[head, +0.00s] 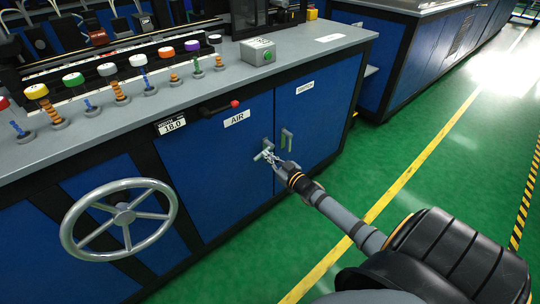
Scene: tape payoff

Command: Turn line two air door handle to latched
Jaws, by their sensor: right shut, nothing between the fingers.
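The air door (232,165) is a blue cabinet panel with a white label reading AIR (237,118). Its small metal handle (262,154) sits near the door's right edge. My right gripper (271,158) comes in from the lower right and is at the handle, with its fingers shut. It looks close to or touching the handle, but I cannot tell which. The fingers partly cover the handle, so its exact angle is hard to read. My left gripper is not in view.
Another upright handle (287,140) is on the neighbouring blue door, just right of my gripper. A large handwheel (120,218) stands out at the lower left. A red-tipped lever (220,107) juts out above the air door. The green floor (410,190) at right is clear.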

